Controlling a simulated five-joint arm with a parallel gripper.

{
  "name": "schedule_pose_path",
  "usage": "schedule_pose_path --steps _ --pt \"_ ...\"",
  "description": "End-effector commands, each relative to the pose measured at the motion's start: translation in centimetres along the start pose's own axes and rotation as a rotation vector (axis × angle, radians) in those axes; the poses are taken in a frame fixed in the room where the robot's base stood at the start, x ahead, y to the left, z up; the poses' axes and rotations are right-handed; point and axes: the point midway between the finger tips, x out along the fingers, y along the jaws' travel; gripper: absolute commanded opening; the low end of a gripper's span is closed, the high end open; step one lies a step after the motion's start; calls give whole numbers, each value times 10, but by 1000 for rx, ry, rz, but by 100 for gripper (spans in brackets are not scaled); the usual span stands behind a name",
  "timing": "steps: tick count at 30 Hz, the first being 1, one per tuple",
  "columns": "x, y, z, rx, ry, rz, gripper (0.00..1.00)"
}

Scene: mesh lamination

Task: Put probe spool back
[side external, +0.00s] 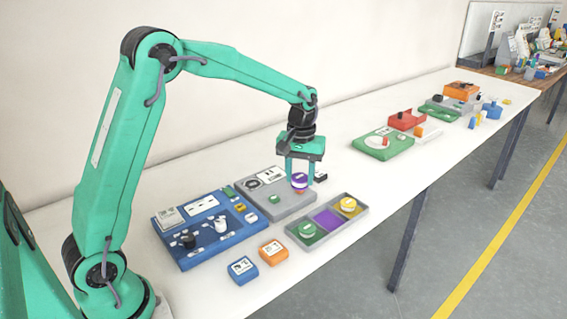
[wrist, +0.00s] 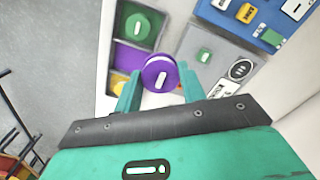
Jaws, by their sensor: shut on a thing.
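My gripper (side external: 300,172) is shut on the purple spool (side external: 299,184), which has a white mark on top. It holds the spool near the front right edge of the grey plate, behind the three-part tray (side external: 336,235). In the wrist view the purple spool (wrist: 160,75) sits between my two fingers (wrist: 158,88). The tray's middle purple compartment (side external: 327,218) holds no spool; it shows in the wrist view (wrist: 128,57). The green spool (side external: 307,229) is in the left compartment. The yellow spool (side external: 348,205) is in the right one.
The grey plate (side external: 262,205) carries a small green block and a round-marked label. A blue panel (side external: 190,255) with knobs stands left of it. A blue block (side external: 242,270) and an orange block (side external: 273,252) lie in front. A green and red station (side external: 383,143) stands farther right.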

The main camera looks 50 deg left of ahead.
Motion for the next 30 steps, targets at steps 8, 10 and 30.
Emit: schedule_pose_path --steps 8,10,30 --pt "9 78 43 8 0 0 14" --pt "10 92 53 6 1 0 14" --pt "20 123 72 -2 1 1 14"
